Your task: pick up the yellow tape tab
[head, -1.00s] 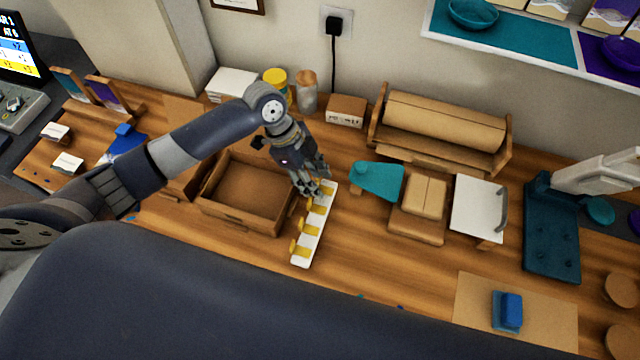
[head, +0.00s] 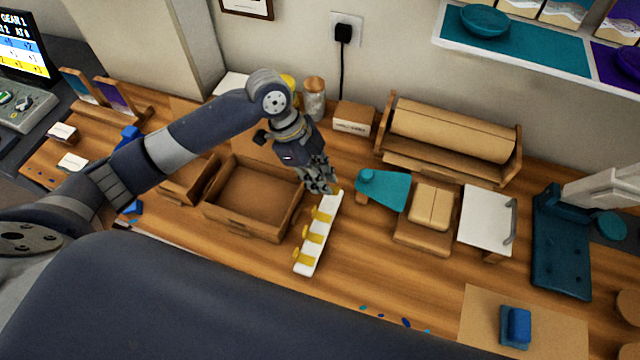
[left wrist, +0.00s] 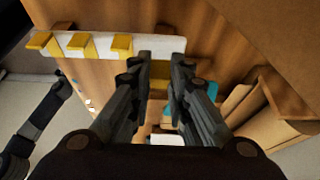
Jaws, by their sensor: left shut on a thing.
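A white strip (head: 306,266) lies on the wooden bench, with yellow tape tabs such as this one (head: 313,237) along it. In the left wrist view three tabs (left wrist: 81,44) sit on the white strip (left wrist: 101,45), and its end by my fingers is bare. My left gripper (head: 322,187) is at the strip's far end, pointing down. In the left wrist view its fingers (left wrist: 160,80) are shut on a yellow tab (left wrist: 159,70), mostly hidden between them. Whether this tab is clear of the strip is hard to tell.
An open wooden box (head: 252,197) stands just left of the strip. A teal piece (head: 385,188) and a wooden block (head: 430,207) are to the right. A roll (head: 450,132) on a wooden stand is behind. Bare bench lies right of the strip's near end.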

